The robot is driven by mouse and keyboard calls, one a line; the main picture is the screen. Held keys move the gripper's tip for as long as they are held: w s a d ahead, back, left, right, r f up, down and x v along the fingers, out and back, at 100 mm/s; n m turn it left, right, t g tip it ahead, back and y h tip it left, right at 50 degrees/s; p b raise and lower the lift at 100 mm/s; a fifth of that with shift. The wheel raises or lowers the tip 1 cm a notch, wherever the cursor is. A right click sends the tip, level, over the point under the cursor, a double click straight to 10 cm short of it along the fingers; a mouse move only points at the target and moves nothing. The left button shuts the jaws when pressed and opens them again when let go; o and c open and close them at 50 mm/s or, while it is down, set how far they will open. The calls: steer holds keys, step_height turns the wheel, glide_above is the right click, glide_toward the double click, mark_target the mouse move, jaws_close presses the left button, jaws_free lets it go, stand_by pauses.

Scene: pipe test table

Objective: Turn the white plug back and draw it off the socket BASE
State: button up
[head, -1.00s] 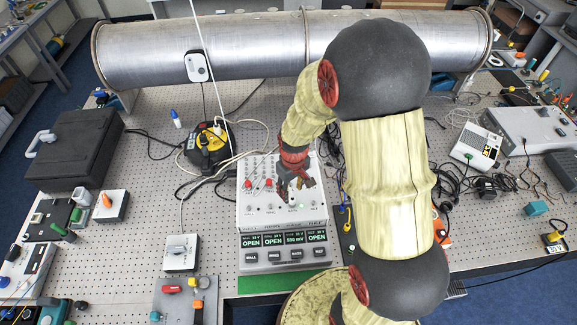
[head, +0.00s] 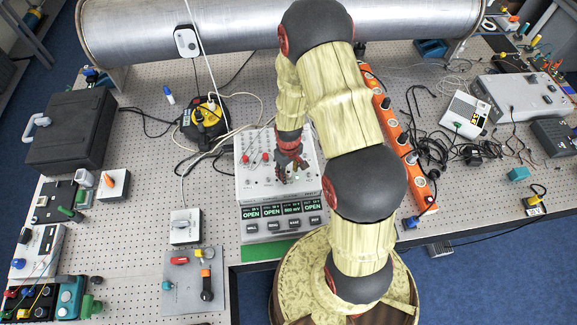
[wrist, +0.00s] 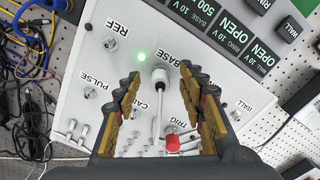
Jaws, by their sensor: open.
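The white plug (wrist: 160,76) is seated at the socket marked BASE on the white panel (wrist: 75,95), with a white lead running from it between my fingers. A green light (wrist: 141,56) glows beside it. My gripper (wrist: 167,92) is open in the wrist view, one finger on each side of the plug and its lead, with gaps to both. I cannot tell how far above the panel the fingertips are. In the head view my gripper (head: 288,174) is over the front half of the panel and hides the plug.
A red plug (wrist: 173,142) sits near the TRIG label, with several metal switches around it. REF, PULSE and WALL sockets lie to the sides. Displays (head: 286,210) line the panel's front. A yellow-black cable reel (head: 205,118) stands behind left; an orange power strip (head: 392,130) lies right.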

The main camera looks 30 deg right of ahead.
steer(key=shift+f, duration=0.35)
steer(key=shift+c, duration=0.3)
jaws_close()
steer(key=n+b, duration=0.1)
steer(key=n, duration=0.1)
steer(key=shift+n, duration=1.6)
steer(key=shift+n+b, duration=0.5)
steer(key=shift+n, duration=0.4)
steer(key=n, duration=0.3)
steer(key=shift+b, duration=0.3)
